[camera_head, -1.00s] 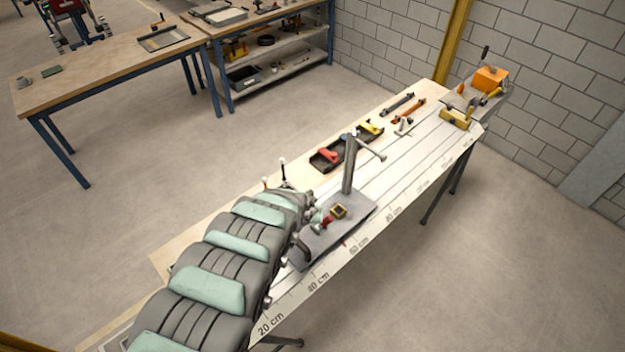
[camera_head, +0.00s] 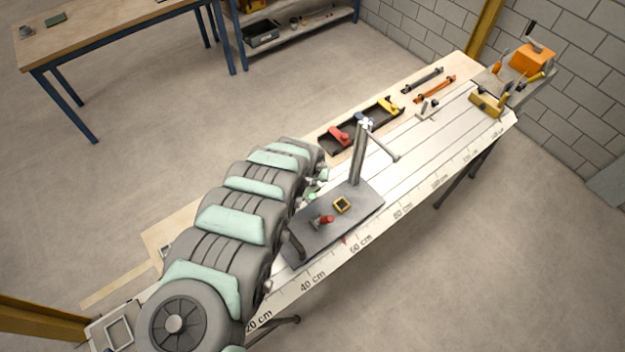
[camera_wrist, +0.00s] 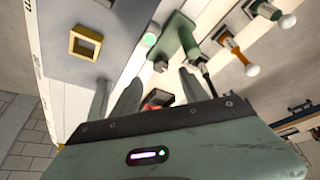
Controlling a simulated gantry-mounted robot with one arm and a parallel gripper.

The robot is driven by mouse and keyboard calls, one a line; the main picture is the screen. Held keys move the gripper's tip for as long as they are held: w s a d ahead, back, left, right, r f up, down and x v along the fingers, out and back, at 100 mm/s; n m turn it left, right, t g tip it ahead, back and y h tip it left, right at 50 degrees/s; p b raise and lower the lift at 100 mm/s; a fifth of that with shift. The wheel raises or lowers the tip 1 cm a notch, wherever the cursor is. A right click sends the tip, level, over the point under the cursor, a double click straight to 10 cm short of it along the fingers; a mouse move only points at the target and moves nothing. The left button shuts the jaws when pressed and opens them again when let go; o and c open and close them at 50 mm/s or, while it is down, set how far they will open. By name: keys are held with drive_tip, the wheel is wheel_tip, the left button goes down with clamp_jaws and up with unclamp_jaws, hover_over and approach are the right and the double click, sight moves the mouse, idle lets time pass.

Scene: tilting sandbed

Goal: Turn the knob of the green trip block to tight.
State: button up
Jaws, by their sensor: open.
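My gripper (camera_wrist: 158,80) is open, with fingers apart, just below the block in that picture. A small red piece (camera_wrist: 157,97) shows beyond the palm between the fingers; I see no contact. In the head view my arm's end is near the plate's far left edge, where the arm hides most of the block.
A grey plate (camera_head: 360,206) carries a square yellow frame (camera_head: 341,205), a red part (camera_head: 323,221) and a tall post (camera_head: 358,155). An orange lever (camera_wrist: 235,45) stands right of the green block. A dark tray (camera_head: 362,127) lies behind.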

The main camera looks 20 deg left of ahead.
sight(312, 183)
drive_tip(key=shift+w+f, duration=0.1)
drive_tip(key=shift+f, duration=0.6)
drive_tip(key=shift+w+f, duration=0.5)
drive_tip(key=shift+f, duration=0.1)
drive_tip(key=shift+b+x, duration=0.3)
drive_tip(key=shift+x, duration=0.5)
drive_tip(key=shift+w+a+f+b, duration=0.2)
drive_tip(key=shift+f+b, duration=0.1)
drive_tip(key=shift+f, duration=0.6)
drive_tip(key=shift+w+a, duration=0.1)
clamp_jaws()
